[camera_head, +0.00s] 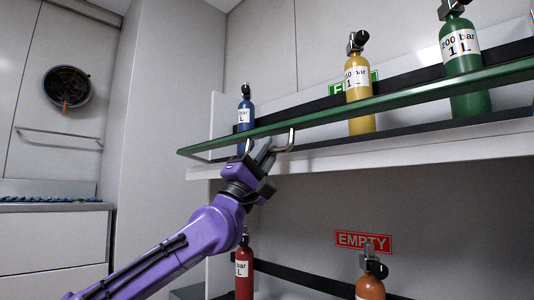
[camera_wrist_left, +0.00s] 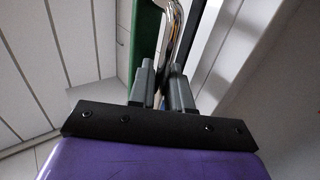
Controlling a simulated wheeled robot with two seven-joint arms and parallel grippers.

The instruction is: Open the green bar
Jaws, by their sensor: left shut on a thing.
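The green bar (camera_head: 400,101) runs slantwise across the front of the upper shelf in the head view, rising to the right. A metal hook-shaped handle (camera_head: 291,141) is fixed to it near its left part. My left gripper (camera_head: 262,150) is shut on this handle, just below the bar. In the left wrist view, the gripper's fingers (camera_wrist_left: 162,88) close around the shiny handle (camera_wrist_left: 176,30), with the green bar (camera_wrist_left: 146,35) beside it on the left. My right gripper does not show.
Blue (camera_head: 245,113), yellow (camera_head: 361,93) and green (camera_head: 466,62) gas bottles stand on the upper shelf behind the bar. Red (camera_head: 244,270) and orange (camera_head: 370,285) bottles stand lower, near an EMPTY sign (camera_head: 363,241). A counter (camera_head: 50,207) is at the left.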

